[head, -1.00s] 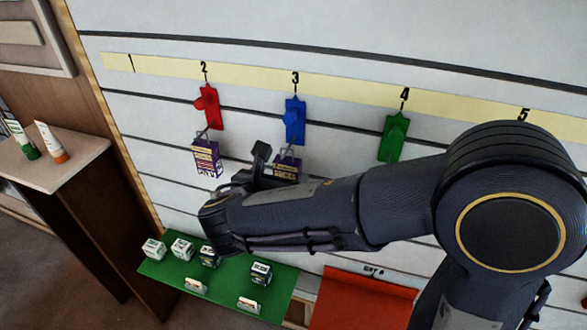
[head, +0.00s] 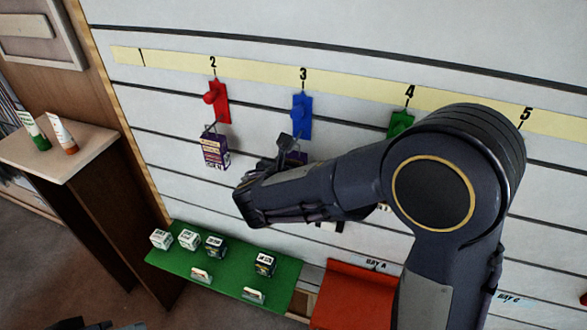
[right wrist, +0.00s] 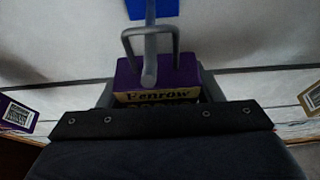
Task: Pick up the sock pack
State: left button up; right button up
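A purple sock pack (head: 297,158) hangs below the blue holder at number 3, mostly hidden behind my right gripper (head: 280,152) in the head view. In the right wrist view the purple pack (right wrist: 128,78) shows a cream label and a grey wire loop over its top. My right gripper's fingers (right wrist: 158,88) are on either side of it, close to its edges; whether they press on it is unclear. Another purple-and-white pack (head: 215,150) hangs below the red holder (head: 217,101) at number 2. Dark parts, perhaps of my left gripper, barely show at the bottom left edge.
A blue holder (head: 302,113) and a green holder (head: 400,123) are on the slatted wall. A green shelf (head: 230,268) with several small boxes lies below, beside a red-orange tray (head: 350,295). A stand (head: 85,150) with two tubes is at left.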

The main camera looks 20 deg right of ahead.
jog(key=c, duration=0.7)
jog(key=shift+o, duration=0.2)
